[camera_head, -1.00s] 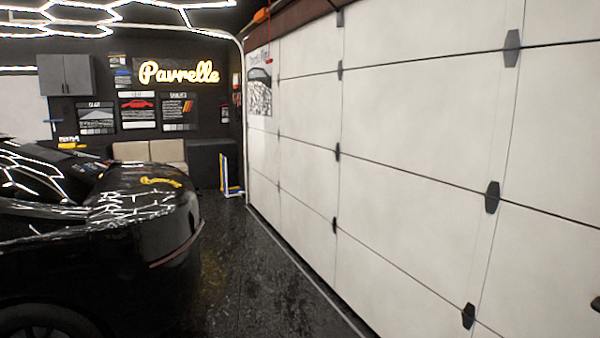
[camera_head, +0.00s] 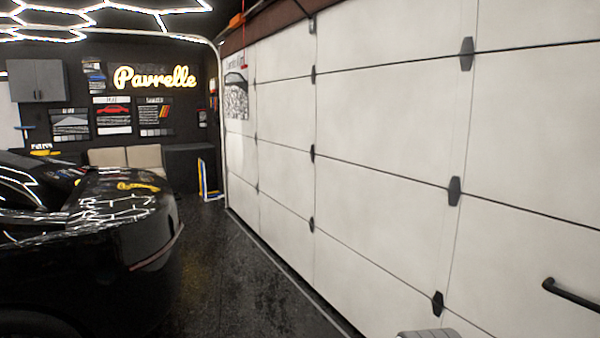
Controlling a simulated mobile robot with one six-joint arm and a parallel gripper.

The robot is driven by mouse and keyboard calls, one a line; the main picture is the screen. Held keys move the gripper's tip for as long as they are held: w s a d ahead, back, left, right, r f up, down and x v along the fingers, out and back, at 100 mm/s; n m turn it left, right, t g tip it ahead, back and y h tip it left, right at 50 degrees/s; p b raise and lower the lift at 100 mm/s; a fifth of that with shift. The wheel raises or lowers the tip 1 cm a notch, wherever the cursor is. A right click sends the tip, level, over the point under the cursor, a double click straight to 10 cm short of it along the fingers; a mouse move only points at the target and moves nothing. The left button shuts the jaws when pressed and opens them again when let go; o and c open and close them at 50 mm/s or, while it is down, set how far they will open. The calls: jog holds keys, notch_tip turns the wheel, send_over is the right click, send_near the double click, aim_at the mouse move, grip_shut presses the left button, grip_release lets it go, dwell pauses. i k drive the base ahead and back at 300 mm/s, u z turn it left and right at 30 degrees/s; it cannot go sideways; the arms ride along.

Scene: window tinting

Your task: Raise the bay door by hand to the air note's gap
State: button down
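The bay door (camera_head: 380,120) is a large white panelled door with dark hinges, filling the right side of the view. Its bottom edge appears to meet the floor, so it looks closed. A black bar handle (camera_head: 572,294) sits low on the door at the right edge, partly cut off. I cannot make out an air note; a poster with a car picture (camera_head: 236,95) hangs on the far end of the door, its text too small to read. A grey rounded piece at the bottom edge may be part of my arm. My gripper is not in view.
A glossy black car (camera_head: 90,250) stands at the left. A dark, shiny floor lane (camera_head: 230,285) between car and door is clear.

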aim_at(439, 189)
jog(key=k, duration=0.75)
jog(key=z, duration=0.15)
jog(key=i, duration=0.9)
jog(key=u, duration=0.1)
jog(key=k, duration=1.2)
jog(key=z, duration=0.85)
jog(key=i, duration=1.75)
jog(key=u, duration=0.45)
